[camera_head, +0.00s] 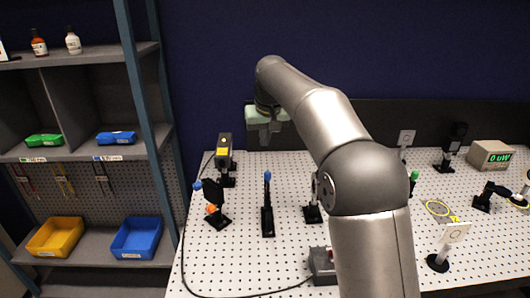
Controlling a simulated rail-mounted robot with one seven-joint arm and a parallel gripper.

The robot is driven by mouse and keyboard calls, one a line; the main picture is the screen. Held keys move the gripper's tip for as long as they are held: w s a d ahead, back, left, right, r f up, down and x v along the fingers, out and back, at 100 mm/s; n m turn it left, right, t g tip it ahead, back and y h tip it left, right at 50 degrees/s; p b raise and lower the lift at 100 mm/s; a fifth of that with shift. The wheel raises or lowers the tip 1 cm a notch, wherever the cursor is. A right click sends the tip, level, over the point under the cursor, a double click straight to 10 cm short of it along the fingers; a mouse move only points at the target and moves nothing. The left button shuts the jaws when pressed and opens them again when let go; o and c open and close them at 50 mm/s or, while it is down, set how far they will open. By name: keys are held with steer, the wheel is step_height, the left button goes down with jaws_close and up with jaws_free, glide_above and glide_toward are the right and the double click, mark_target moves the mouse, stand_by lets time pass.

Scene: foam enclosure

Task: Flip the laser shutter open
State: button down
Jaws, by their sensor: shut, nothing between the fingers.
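A black box on a post with a yellow label, apparently the laser (224,150), stands at the back left of the perforated board. In front of it is a black mount with a dark plate, a blue knob and an orange knob, which looks like the laser shutter (212,192). The plate's exact position is too small to tell. My gripper (265,139) is above the back of the board, to the right of the laser and apart from it. It is shut and empty; its fingertips are small and partly unclear.
A black post with a blue ball (267,205) stands right of the shutter. A power meter (491,155) reads "0 uW" at the back right. A white card on a stand (454,233) is at front right. A cable runs along the board's left edge. My arm hides the board's middle.

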step_height(320, 180, down, 9)
steer(key=p, duration=0.1)
steer(key=shift+s+d+r, duration=0.15)
steer(key=shift+s+r, duration=0.05)
steer(key=shift+s, duration=0.25)
